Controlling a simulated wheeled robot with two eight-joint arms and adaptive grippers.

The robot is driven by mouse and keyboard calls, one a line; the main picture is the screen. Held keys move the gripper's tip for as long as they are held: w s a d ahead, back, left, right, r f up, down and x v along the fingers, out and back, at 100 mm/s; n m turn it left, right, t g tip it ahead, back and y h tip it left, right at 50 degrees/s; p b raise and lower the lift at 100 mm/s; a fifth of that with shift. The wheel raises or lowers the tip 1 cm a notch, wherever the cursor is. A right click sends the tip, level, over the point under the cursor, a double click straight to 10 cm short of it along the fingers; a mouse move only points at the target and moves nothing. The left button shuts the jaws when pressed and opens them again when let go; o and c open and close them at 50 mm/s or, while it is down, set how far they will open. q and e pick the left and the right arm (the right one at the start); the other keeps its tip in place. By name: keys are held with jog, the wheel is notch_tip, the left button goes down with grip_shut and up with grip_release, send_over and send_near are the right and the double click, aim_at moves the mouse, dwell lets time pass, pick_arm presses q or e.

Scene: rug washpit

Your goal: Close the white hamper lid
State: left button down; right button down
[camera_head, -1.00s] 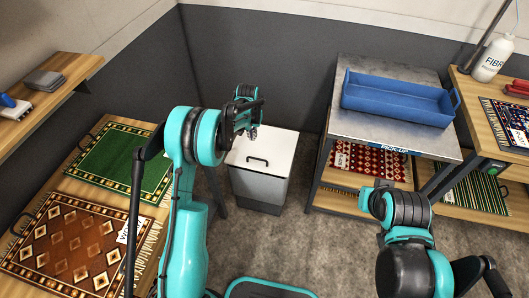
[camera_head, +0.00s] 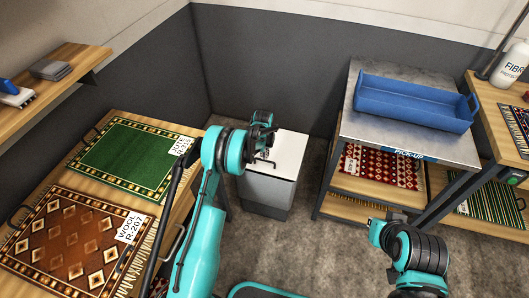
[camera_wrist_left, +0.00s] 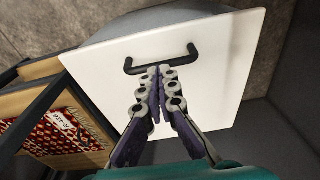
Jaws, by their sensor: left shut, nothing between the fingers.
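The white hamper (camera_head: 267,190) stands on the floor between the left bench and the metal table. Its white lid (camera_head: 290,150) appears to lie flat over the top of the body. In the left wrist view the lid (camera_wrist_left: 215,75) fills the middle, with its black bar handle (camera_wrist_left: 160,60) near one edge. My left gripper (camera_head: 266,157) is over the lid. Its fingers (camera_wrist_left: 158,78) are shut and empty, with the tips close to the handle; I cannot tell whether they touch the lid. The gripper hides part of the lid in the head view.
The metal table (camera_head: 345,125) at right holds a blue tray (camera_head: 415,105). Patterned rugs (camera_head: 120,155) lie on the wooden bench at left. A shelf (camera_head: 70,75) juts out above it. Grey floor is open in front of the hamper.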

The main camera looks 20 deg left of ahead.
aim_at(265, 166)
pick_arm(q)
jog(key=shift+w+f, duration=0.1)
jog(key=shift+f, duration=0.75)
jog(key=f, duration=0.1)
jog(key=s+f+t, duration=0.1)
jog(key=shift+f, duration=0.3)
jog(key=shift+s+f, duration=0.1)
jog(key=shift+f, duration=0.1)
